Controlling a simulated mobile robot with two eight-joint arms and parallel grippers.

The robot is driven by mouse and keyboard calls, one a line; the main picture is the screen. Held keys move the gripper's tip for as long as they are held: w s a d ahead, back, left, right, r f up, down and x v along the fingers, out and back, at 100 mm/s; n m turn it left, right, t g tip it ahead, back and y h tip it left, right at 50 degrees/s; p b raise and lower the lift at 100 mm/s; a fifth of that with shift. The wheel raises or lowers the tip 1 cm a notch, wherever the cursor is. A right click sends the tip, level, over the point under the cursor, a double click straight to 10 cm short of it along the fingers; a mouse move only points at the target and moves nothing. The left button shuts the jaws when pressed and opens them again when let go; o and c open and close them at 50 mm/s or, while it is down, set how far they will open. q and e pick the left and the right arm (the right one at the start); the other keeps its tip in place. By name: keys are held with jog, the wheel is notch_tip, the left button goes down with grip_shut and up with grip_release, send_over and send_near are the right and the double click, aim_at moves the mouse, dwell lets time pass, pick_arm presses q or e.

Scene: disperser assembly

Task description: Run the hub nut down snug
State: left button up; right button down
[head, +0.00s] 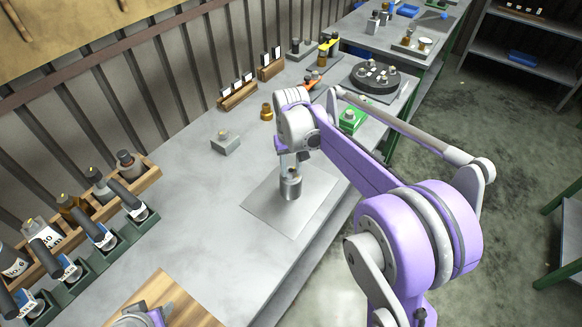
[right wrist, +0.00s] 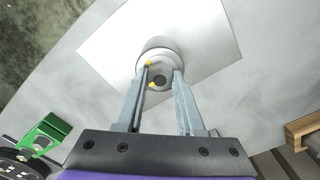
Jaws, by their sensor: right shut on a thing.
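A short grey metal cylinder (head: 290,188) stands upright on a flat grey plate (head: 262,210) on the workbench. My right gripper (head: 289,168) points straight down over it. In the right wrist view the fingertips of my right gripper (right wrist: 162,77) are at the top of the round metal cylinder (right wrist: 153,48), closed around a small piece at its centre, which I take for the hub nut. The fingers hide much of this piece; a dark round spot and small yellow marks show there. Only a lilac and grey part of my left arm shows at the bottom left of the head view.
A green block (head: 352,119) and a dark round carousel (head: 376,76) stand behind my right arm. Bottles fill a wooden rack (head: 148,172) at the left.

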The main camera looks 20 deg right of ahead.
aim_at(291, 171)
jog(key=c, duration=0.5)
grip_release()
jog(key=shift+r, duration=0.1)
notch_tip(291, 171, up, 11)
jog(key=shift+f+p, duration=0.15)
jog(key=shift+p, duration=0.15)
jog(key=s+a+f+t, duration=0.2)
jog(key=s+f, duration=0.2)
jog(key=s, duration=0.3)
jog(key=s+a+f+n+t, duration=0.1)
jog(key=s+a+f, duration=0.1)
jog(key=s, duration=0.6)
jog(key=s+a+f+n+t, duration=0.1)
jog(key=s+a+f+t, duration=0.1)
jog(key=s+f, duration=0.3)
jog(key=shift+s+f+t, duration=0.15)
jog(key=shift+s+f, duration=0.05)
jog(key=shift+s, duration=0.4)
jog(key=shift+s+f+t, duration=0.15)
jog(key=shift+s, duration=0.45)
